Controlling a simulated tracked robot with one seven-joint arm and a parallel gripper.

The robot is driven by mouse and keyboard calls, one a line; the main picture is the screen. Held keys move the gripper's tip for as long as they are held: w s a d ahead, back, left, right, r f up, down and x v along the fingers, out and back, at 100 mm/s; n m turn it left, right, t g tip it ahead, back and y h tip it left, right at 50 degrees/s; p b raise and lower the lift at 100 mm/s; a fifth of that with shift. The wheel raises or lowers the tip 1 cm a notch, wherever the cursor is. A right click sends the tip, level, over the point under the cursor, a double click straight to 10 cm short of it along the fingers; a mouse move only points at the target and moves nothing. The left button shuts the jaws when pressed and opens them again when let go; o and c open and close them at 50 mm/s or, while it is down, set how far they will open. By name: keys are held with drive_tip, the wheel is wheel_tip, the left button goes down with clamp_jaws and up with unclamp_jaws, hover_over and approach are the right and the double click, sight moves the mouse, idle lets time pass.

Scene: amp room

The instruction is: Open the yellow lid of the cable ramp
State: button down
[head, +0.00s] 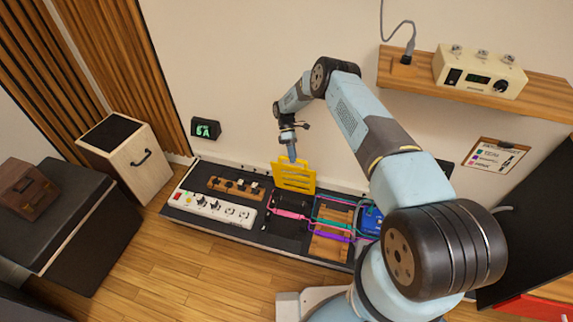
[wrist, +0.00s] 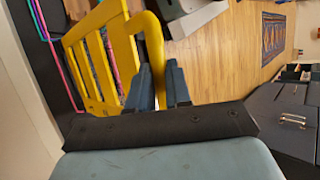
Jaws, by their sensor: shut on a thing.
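The yellow lid (head: 294,176) stands raised, close to upright, at the wall side of the black cable ramp (head: 289,218) in the head view. In the wrist view the slotted yellow lid (wrist: 97,62) fills the upper left, with a curved yellow handle (wrist: 152,50) at its edge. My gripper (head: 292,158) is at the lid's top edge. In the wrist view my gripper (wrist: 163,82) has its dark fingers shut at the handle's end. The fingers hide part of the handle. Pink, teal and purple cables run beside and from the ramp.
A white power strip (head: 213,208) and a wooden block with plugs (head: 236,187) lie left of the ramp on the dark board. A wooden cable rack (head: 331,245) and a blue box (head: 371,220) are to its right. A shelf (head: 540,90) is on the wall above right.

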drive_tip(key=shift+w+d+f, duration=0.15)
drive_tip(key=shift+d+f, duration=0.1)
drive_tip(key=shift+f, duration=0.15)
drive_tip(key=shift+a, duration=0.25)
drive_tip(key=c, duration=1.3)
unclamp_jaws()
drive_tip(key=shift+o, duration=1.2)
drive_tip(key=shift+a, duration=0.1)
drive_tip(key=shift+r, duration=0.15)
drive_tip(key=shift+w, duration=0.1)
drive_tip(key=shift+r, duration=0.15)
